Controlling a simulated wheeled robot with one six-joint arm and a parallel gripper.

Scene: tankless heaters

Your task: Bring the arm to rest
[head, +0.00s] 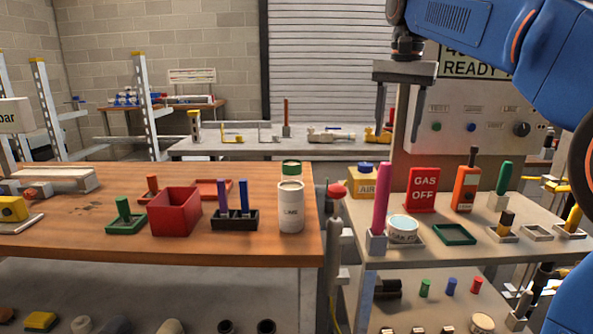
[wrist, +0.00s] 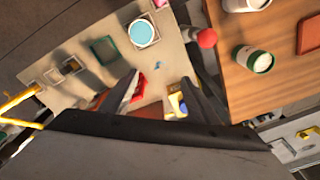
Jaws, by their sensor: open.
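My gripper (head: 399,128) hangs pointing down above the back of the right-hand shelf, its two fingers apart and nothing between them. My blue arm (head: 480,40) comes in from the upper right. In the wrist view, the open fingers (wrist: 157,80) reach over the shelf. The red GAS OFF sign (head: 422,188) and the yellow AIR container (head: 362,186) with a blue cap stand below the gripper, clear of it in the head view. The wrist view shows the sign (wrist: 138,90) partly hidden by one finger.
The right shelf holds a magenta cylinder (head: 381,224), a tub (head: 403,230), an empty green tray (head: 454,234) and an orange device (head: 465,188). The wooden bench (head: 80,245) carries a red box (head: 175,212) and a white canister (head: 291,206). A grey panel (head: 475,110) stands behind.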

